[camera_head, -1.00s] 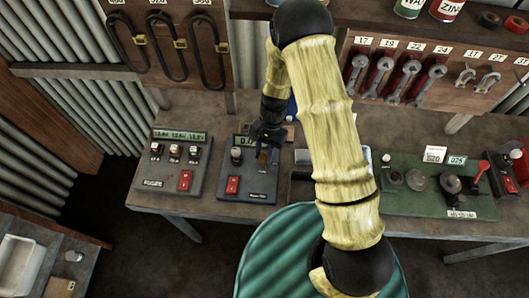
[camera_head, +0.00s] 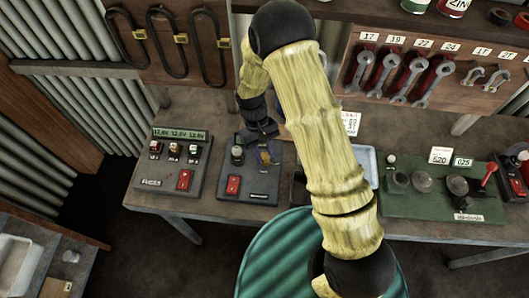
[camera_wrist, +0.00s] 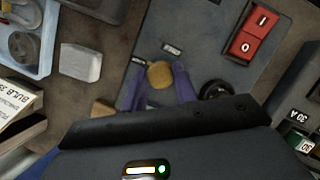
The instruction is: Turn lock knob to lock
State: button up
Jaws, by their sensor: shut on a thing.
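The brass-coloured lock knob (camera_wrist: 160,75) sits on the dark grey control box, between a small dark label and my gripper's body in the wrist view. My gripper (camera_wrist: 158,88) has its two purple fingers on either side of the knob and is shut on it. In the head view my gripper (camera_head: 264,152) reaches down onto the second control box (camera_head: 261,188) from the left, and the knob is mostly hidden there. Which way the knob points is hard to tell.
The box also carries a red rocker switch (camera_wrist: 250,38) and a black knob (camera_wrist: 215,90) close to my gripper. Another control box (camera_head: 171,165) stands to the left. A blue tray (camera_wrist: 38,68) and a pale block (camera_wrist: 81,62) lie on the bench nearby.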

jog(key=shift+n+t+h, duration=0.3)
jog(key=shift+n, duration=0.8)
jog(key=o, duration=1)
jog(key=shift+c, duration=0.2)
jog(key=shift+a+r, duration=0.1)
jog(key=shift+r, duration=0.05)
jog(key=b+v, duration=0.4)
jog(key=v, duration=1.3)
jog(key=shift+a, duration=0.1)
